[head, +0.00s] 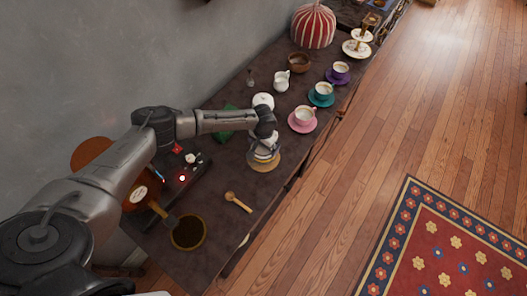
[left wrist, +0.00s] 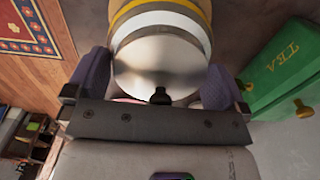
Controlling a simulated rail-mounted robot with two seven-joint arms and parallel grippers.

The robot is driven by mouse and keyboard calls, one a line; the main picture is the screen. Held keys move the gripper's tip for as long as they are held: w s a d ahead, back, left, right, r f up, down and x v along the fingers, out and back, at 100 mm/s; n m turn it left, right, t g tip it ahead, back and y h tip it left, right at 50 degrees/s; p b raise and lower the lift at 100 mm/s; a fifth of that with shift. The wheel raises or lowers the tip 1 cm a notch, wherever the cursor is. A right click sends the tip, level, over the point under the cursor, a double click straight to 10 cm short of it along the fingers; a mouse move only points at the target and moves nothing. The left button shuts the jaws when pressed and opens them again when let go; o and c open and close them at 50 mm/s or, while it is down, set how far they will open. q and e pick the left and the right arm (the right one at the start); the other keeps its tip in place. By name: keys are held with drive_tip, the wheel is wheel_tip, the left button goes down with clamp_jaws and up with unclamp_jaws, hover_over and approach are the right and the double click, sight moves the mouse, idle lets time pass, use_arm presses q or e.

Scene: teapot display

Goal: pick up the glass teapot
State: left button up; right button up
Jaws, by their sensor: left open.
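The glass teapot (head: 264,154) stands on a round tan base near the front edge of the dark table, partly hidden under my left gripper. In the left wrist view its round, shiny top (left wrist: 160,62) with a small black knob lies between the two fingers. My left gripper (head: 264,137) comes down over it from above. In the left wrist view the gripper (left wrist: 156,84) is open, with one purple-grey pad on each side of the teapot. I cannot tell whether the pads touch it. My right gripper is not in view.
A white pot (head: 263,100) is behind. A green box (left wrist: 284,68) is close by. A wooden spoon (head: 238,202) and a dark-filled bowl (head: 188,233) lie in front.

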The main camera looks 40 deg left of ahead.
use_arm(q)
drive_tip(key=shift+c, duration=0.2)
drive_tip(key=c, duration=1)
